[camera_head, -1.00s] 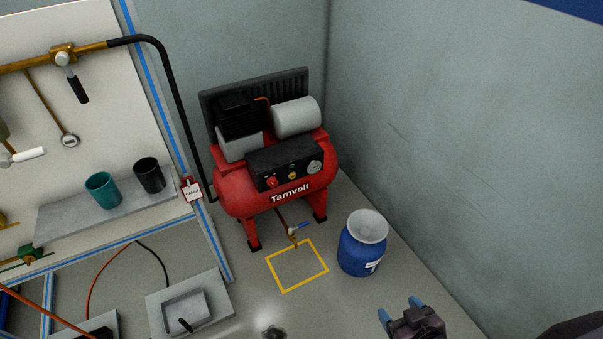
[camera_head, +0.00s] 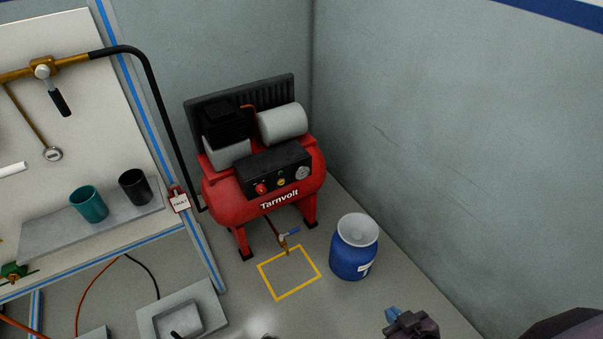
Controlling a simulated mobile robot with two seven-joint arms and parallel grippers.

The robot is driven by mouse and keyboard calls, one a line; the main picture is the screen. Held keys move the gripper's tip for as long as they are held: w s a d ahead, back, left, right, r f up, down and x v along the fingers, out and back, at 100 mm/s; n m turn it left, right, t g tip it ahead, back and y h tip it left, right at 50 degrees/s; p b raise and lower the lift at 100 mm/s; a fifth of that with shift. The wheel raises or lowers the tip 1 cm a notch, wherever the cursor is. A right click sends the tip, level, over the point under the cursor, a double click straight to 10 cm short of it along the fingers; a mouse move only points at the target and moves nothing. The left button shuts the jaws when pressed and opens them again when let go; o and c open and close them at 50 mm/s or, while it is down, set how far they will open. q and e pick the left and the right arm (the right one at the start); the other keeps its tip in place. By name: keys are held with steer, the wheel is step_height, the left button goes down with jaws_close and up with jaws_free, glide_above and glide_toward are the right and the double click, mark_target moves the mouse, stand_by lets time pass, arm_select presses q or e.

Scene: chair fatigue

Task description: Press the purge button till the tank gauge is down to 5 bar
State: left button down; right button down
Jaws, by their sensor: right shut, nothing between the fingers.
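The red Tarnvolt compressor (camera_head: 225,208) stands in the corner. Its black panel (camera_head: 250,170) carries a red button (camera_head: 262,188), a yellow button (camera_head: 281,182) and a round pale gauge (camera_head: 302,173). The gauge's needle and the button labels are too small to read, so I cannot tell which is the purge button. My right gripper (camera_head: 391,314) is low in the picture, right of centre, well apart from the compressor. It is shut and empty. My left gripper is not in view.
A blue drum (camera_head: 352,263) with a pale funnel top stands right of a yellow floor square (camera_head: 290,292). A drain valve with a blue handle (camera_head: 289,232) hangs under the tank.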

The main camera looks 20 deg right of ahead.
steer(key=shift+w+r, duration=0.15)
steer(key=shift+w, duration=0.15)
steer(key=shift+w+a, duration=0.1)
steer(key=shift+a, duration=0.1)
stand_by(0.3)
